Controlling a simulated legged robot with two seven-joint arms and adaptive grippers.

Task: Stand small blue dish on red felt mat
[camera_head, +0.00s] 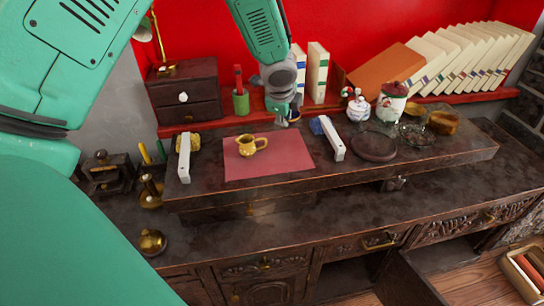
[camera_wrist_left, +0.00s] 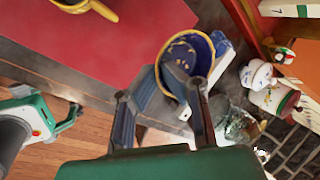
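The small blue dish (camera_wrist_left: 206,48), with a yellow rim and a patterned inside, is tilted between the fingers of my left gripper (camera_wrist_left: 177,80) in the left wrist view. The fingers appear closed on it. In the head view my left gripper (camera_head: 291,108) and the dish (camera_head: 295,117) are beyond the right back corner of the red felt mat (camera_head: 285,165), off the mat.
White blocks (camera_head: 184,158) and (camera_head: 333,138) flank the mat. A dark round plate (camera_head: 373,147), a white lidded pot (camera_head: 358,108) and a jar (camera_head: 391,103) stand to the right. Books (camera_head: 317,72) line the red shelf behind. The mat is bare right of the pitcher.

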